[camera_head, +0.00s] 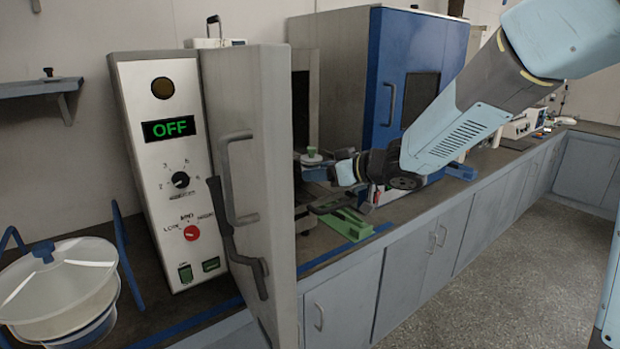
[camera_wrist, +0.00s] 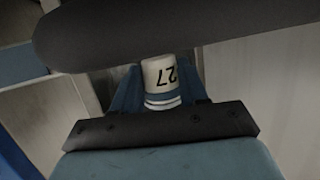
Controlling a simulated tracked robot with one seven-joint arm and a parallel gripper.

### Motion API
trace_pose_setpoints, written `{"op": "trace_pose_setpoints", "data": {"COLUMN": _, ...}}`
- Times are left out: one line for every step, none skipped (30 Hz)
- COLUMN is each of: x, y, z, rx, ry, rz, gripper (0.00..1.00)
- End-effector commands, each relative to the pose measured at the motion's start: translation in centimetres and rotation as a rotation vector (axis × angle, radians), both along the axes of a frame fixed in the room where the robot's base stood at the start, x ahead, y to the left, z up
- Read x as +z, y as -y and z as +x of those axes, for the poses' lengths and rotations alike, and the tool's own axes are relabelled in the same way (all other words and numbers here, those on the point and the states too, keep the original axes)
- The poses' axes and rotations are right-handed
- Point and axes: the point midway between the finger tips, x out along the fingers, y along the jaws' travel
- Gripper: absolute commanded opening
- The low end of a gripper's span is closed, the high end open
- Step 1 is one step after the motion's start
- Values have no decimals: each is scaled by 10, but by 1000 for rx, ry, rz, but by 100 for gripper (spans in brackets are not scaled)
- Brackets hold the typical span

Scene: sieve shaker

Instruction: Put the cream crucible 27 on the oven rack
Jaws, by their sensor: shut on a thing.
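The cream crucible (camera_wrist: 160,72) shows in the wrist view with the number 27 upside down on its side and blue and white bands at one end. The blue fingers of my gripper (camera_wrist: 160,92) are shut on it from both sides. In the head view, my gripper (camera_head: 322,166) is just right of the open grey door (camera_head: 252,180) of the oven (camera_head: 178,170), level with the door's middle. A small pale and green thing (camera_head: 312,153) shows at the fingers; I cannot tell whether it is the crucible. The oven rack cannot be made out; the door hides much of the opening.
The open door reaches out past the bench front, with dark handles on its face. A blue cabinet with a window (camera_head: 410,95) stands behind my arm. A green object (camera_head: 345,224) lies on the bench below my gripper. A dark rounded bar (camera_wrist: 180,30) crosses the wrist view.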

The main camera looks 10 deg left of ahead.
Motion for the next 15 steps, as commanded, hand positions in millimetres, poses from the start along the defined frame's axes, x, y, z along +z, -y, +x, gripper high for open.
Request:
{"op": "trace_pose_setpoints", "data": {"x": -3, "y": -5, "z": 1, "rx": 2, "ry": -3, "rz": 0, "gripper": 12}}
{"op": "trace_pose_setpoints", "data": {"x": -5, "y": -8, "z": 2, "rx": 2, "ry": -3, "rz": -1, "gripper": 12}}
{"op": "trace_pose_setpoints", "data": {"x": -8, "y": -13, "z": 4, "rx": 2, "ry": -3, "rz": 0, "gripper": 12}}
{"op": "trace_pose_setpoints", "data": {"x": -11, "y": -15, "z": 5, "rx": 3, "ry": -4, "rz": -1, "gripper": 12}}
{"op": "trace_pose_setpoints", "data": {"x": -14, "y": -18, "z": 6, "rx": 3, "ry": -4, "rz": 0, "gripper": 12}}
{"op": "trace_pose_setpoints", "data": {"x": -17, "y": -21, "z": 7, "rx": 2, "ry": -3, "rz": 0, "gripper": 12}}
{"op": "trace_pose_setpoints", "data": {"x": -19, "y": -23, "z": 8, "rx": 2, "ry": -3, "rz": 0, "gripper": 12}}
{"op": "trace_pose_setpoints", "data": {"x": -20, "y": -24, "z": 9, "rx": 1, "ry": -3, "rz": 0, "gripper": 12}}
{"op": "trace_pose_setpoints", "data": {"x": -22, "y": -25, "z": 9, "rx": 2, "ry": -2, "rz": 0, "gripper": 12}}
{"op": "trace_pose_setpoints", "data": {"x": -22, "y": -26, "z": 9, "rx": 1, "ry": -2, "rz": 0, "gripper": 12}}
{"op": "trace_pose_setpoints", "data": {"x": -22, "y": -26, "z": 10, "rx": 1, "ry": -1, "rz": 0, "gripper": 12}}
{"op": "trace_pose_setpoints", "data": {"x": -21, "y": -25, "z": 10, "rx": 1, "ry": 0, "rz": 0, "gripper": 12}}
{"op": "trace_pose_setpoints", "data": {"x": -21, "y": -25, "z": 9, "rx": 1, "ry": 0, "rz": 0, "gripper": 12}}
{"op": "trace_pose_setpoints", "data": {"x": -21, "y": -25, "z": 9, "rx": 1, "ry": 0, "rz": 0, "gripper": 12}}
{"op": "trace_pose_setpoints", "data": {"x": -21, "y": -25, "z": 9, "rx": 1, "ry": 0, "rz": 0, "gripper": 12}}
